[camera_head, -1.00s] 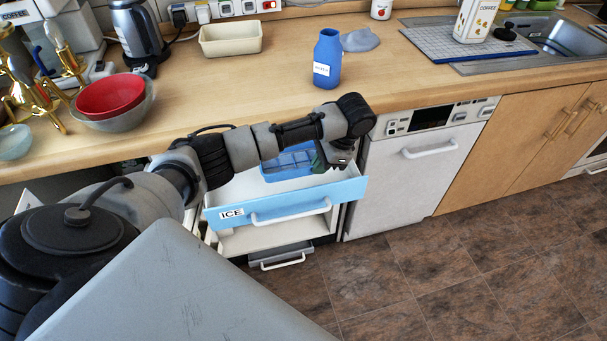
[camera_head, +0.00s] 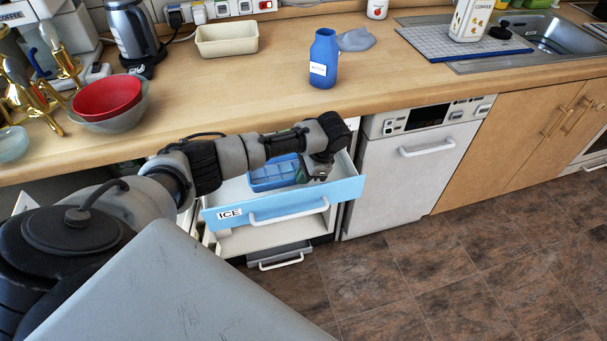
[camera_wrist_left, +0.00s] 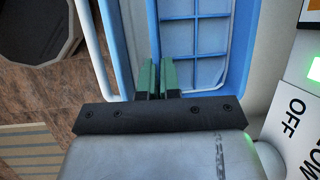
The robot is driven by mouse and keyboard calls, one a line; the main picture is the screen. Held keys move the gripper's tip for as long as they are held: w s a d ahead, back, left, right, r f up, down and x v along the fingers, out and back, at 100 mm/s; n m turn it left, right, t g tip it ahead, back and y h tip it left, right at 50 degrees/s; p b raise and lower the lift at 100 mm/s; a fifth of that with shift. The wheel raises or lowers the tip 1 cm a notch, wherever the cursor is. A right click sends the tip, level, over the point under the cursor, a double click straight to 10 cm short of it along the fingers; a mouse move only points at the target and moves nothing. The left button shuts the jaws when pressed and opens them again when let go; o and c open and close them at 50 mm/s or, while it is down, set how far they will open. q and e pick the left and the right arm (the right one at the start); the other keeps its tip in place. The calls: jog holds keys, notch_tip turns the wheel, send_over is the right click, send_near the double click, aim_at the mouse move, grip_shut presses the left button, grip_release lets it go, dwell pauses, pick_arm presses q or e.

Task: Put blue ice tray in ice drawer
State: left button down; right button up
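The blue ice tray (camera_head: 272,177) is inside the open ice drawer (camera_head: 287,203), behind its pale blue front with the "ICE" label. My left gripper (camera_head: 318,176) reaches down over the drawer at the tray's right end. In the left wrist view the green fingers (camera_wrist_left: 157,77) are close together around the wall of the tray (camera_wrist_left: 194,45), so the gripper is shut on it. The drawer's blue front edge (camera_wrist_left: 92,35) runs along the left of the tray there. Whether the tray rests on the drawer floor cannot be told. My right gripper is not in view.
The counter (camera_head: 240,95) overhangs behind the drawer. It holds a blue bottle (camera_head: 323,60), a beige dish (camera_head: 227,39) and a red bowl (camera_head: 107,96). A white dishwasher (camera_head: 405,175) stands right of the drawer. Another drawer (camera_head: 280,256) is partly open below.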

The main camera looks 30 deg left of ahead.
pick_arm(q)
jog(key=shift+f, duration=0.45)
jog(key=c, duration=1.3)
grip_release()
jog(key=shift+c, duration=0.2)
jog(key=shift+r, duration=0.25)
jog(key=p+v, duration=0.1)
jog(key=v, duration=1.1)
jog(key=shift+r, duration=0.4)
